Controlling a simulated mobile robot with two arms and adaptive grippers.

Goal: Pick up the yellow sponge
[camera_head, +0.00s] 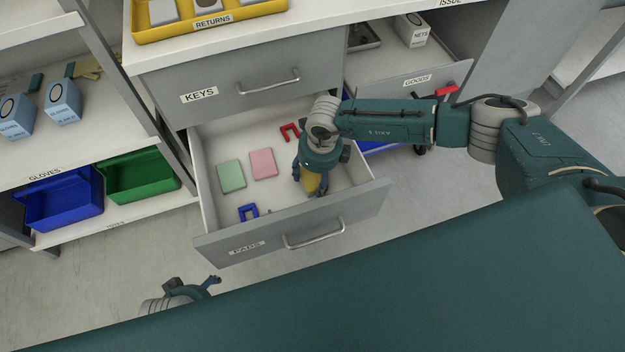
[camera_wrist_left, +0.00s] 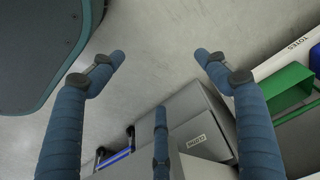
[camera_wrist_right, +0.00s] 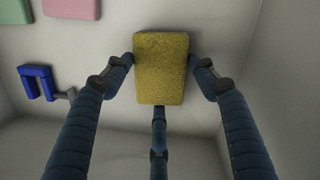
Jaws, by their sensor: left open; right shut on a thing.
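The yellow sponge (camera_head: 312,183) is in the open PADS drawer, near its right side. It shows fully in the right wrist view (camera_wrist_right: 163,68), upright in that picture between the fingers. My right gripper (camera_wrist_right: 163,62) reaches down into the drawer and is shut on the sponge, with a finger touching each long side. In the head view the gripper (camera_head: 314,185) partly covers the sponge. I cannot tell whether the sponge is clear of the drawer floor. My left gripper (camera_wrist_left: 160,62) is open and empty, apart from the drawer; its fingers also show at the bottom left of the head view (camera_head: 208,287).
The drawer (camera_head: 210,215) also holds a green pad (camera_head: 231,176), a pink pad (camera_head: 263,163), a blue clip (camera_head: 248,212) and a red clip (camera_head: 290,132). Its front panel and side walls surround my right gripper. The KEYS drawer (camera_head: 235,92) is shut above; the GOODS drawer (camera_head: 400,75) is beyond.

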